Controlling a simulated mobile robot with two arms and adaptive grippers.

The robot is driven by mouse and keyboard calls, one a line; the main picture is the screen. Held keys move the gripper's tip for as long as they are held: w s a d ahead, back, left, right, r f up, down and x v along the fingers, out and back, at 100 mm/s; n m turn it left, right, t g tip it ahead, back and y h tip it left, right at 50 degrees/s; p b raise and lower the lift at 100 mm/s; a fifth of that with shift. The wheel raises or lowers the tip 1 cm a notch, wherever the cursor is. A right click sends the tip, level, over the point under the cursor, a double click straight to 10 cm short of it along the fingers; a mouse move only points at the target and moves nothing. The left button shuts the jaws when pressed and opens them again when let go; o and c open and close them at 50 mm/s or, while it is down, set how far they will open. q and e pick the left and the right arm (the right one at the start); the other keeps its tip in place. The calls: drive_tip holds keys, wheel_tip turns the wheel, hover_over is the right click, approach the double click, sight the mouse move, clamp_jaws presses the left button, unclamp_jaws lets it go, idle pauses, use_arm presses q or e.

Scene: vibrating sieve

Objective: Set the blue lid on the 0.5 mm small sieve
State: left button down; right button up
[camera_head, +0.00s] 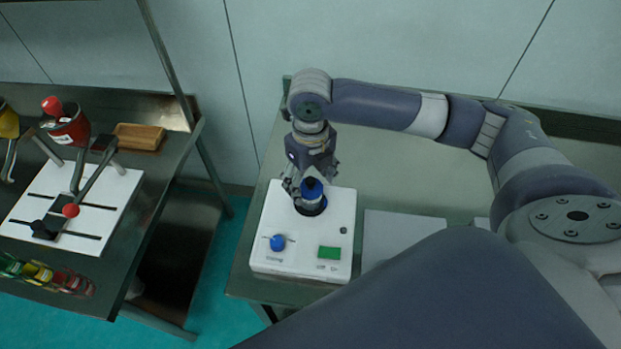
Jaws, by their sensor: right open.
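A small blue piece (312,188), which looks like the blue lid, sits at the top of a small stack on the dark round seat (311,209) of the white sieve shaker (340,212). The sieve under it is too small and too covered to make out, so I cannot read a 0.5 mm mark. My right gripper (308,186) comes down from behind the stack. Its fingers are open at the blue piece, and I cannot tell whether they touch it. My left gripper is not in view.
The shaker has a blue knob (277,242) and a green switch (329,252). A pale flat plate (400,232) lies right of it on the table. A floor gap separates the tables.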

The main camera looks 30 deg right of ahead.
sight(310, 180)
wheel_tip(310, 180, up, 12)
drive_tip(key=b, duration=0.2)
idle(0.4)
drive_tip(key=shift+r, duration=0.1)
